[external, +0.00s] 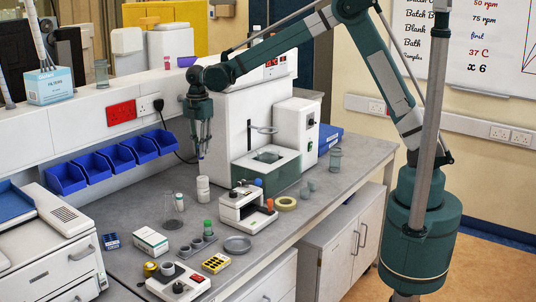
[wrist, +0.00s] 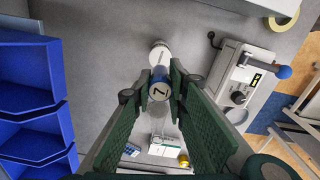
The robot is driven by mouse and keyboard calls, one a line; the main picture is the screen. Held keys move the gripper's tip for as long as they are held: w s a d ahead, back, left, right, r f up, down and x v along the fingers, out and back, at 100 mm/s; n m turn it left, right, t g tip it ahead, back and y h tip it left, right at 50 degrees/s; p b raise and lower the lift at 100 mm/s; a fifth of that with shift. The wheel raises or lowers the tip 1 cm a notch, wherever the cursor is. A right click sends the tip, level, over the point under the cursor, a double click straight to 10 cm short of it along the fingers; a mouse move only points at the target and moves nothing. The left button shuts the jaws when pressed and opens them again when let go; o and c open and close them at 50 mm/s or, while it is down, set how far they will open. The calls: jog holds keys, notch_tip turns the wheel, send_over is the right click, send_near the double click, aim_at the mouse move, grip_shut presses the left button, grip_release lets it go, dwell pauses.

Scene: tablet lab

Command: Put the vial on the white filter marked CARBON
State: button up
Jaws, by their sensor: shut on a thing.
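My gripper (external: 202,145) hangs above the bench, pointing down, and is shut on a small vial (wrist: 159,90). The vial has a pale round top marked 7 and a blue band; it sits between the fingertips (wrist: 160,84) in the wrist view. In the external view it is small and hard to make out. A white upright cylinder (external: 203,188) stands on the bench below my gripper, apart from it; it also shows just beyond the vial in the wrist view (wrist: 160,53). I cannot read the word CARBON on any thing, so I cannot tell which is the filter.
Blue bins (external: 103,164) line the wall at left. A white instrument (external: 247,207) stands right of the cylinder, with a tape roll (external: 286,203) beside it. A clear glass (external: 174,204), a white-green box (external: 151,240) and a green-capped bottle (external: 208,228) stand nearer the front.

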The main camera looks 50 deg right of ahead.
jog(key=shift+f, duration=2.25)
jog(key=shift+f, duration=1.9)
jog(key=shift+f, duration=0.1)
jog(key=o, duration=0.8)
jog(key=shift+c, duration=0.2)
jog(key=shift+o, duration=0.3)
notch_tip(320, 180, up, 12)
jog(key=shift+r, duration=0.15)
